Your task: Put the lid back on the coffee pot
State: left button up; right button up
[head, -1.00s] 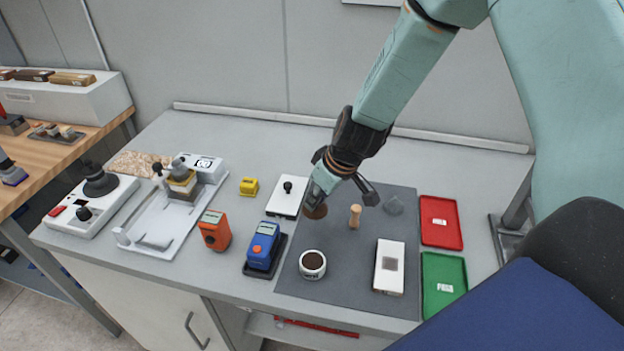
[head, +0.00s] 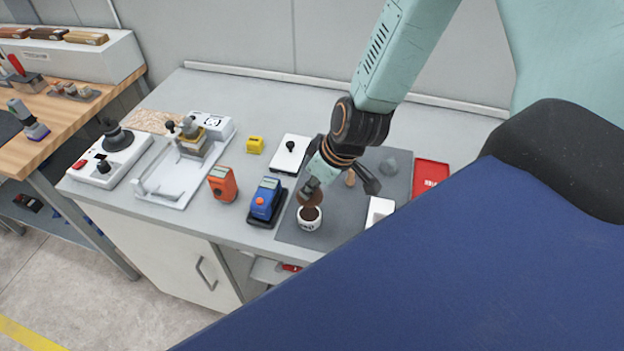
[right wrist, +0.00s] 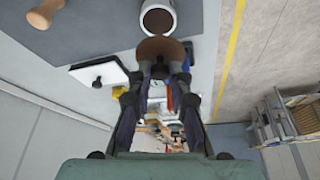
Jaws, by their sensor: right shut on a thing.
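The coffee pot (head: 309,225) is a small white pot with brown contents, standing open on the grey mat. It also shows at the top of the right wrist view (right wrist: 158,4). The lid (right wrist: 160,46) is a round brown disc. My right gripper (right wrist: 160,70) is shut on the lid's dark knob. In the head view the right gripper (head: 312,187) holds the lid (head: 312,199) just above and behind the pot's mouth, overlapping its far rim in the picture. Whether lid and pot touch I cannot tell. My left gripper is not in view.
A blue device (head: 266,201) and an orange device (head: 222,184) stand left of the pot. A white plate with a black knob (head: 291,153) lies behind. A wooden-handled tool (head: 350,178), a white block (head: 380,210) and a red tray (head: 430,175) are to the right.

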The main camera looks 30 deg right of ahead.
aim_at(314, 194)
jog(key=shift+b+x, duration=0.5)
jog(key=shift+x, duration=0.25)
jog(key=shift+w+d+f+b, duration=0.1)
jog(key=shift+f+b, duration=0.3)
jog(key=shift+f, duration=0.05)
jog(key=shift+w+d+f+b, duration=0.1)
jog(key=shift+w+f+b, duration=0.05)
jog(key=shift+f+b, duration=0.25)
jog(key=shift+s+d+f+b, duration=0.15)
jog(key=shift+s+f+b, duration=0.05)
jog(key=shift+f+b, duration=0.45)
jog(key=shift+s+a+f+b, duration=0.25)
jog(key=shift+f+b, duration=0.2)
jog(key=shift+b, duration=0.2)
jog(key=shift+w+f, duration=0.1)
jog(key=shift+f, duration=0.25)
jog(key=shift+w+f+b, duration=0.15)
jog(key=shift+f+b, duration=0.05)
jog(key=shift+b, duration=0.2)
jog(key=shift+w+d+f, duration=0.1)
jog(key=shift+w+f, duration=0.05)
jog(key=shift+f, duration=0.1)
jog(key=shift+r, duration=0.1)
jog(key=shift+s+r, duration=0.15)
jog(key=shift+s, duration=0.15)
jog(key=shift+w, duration=0.15)
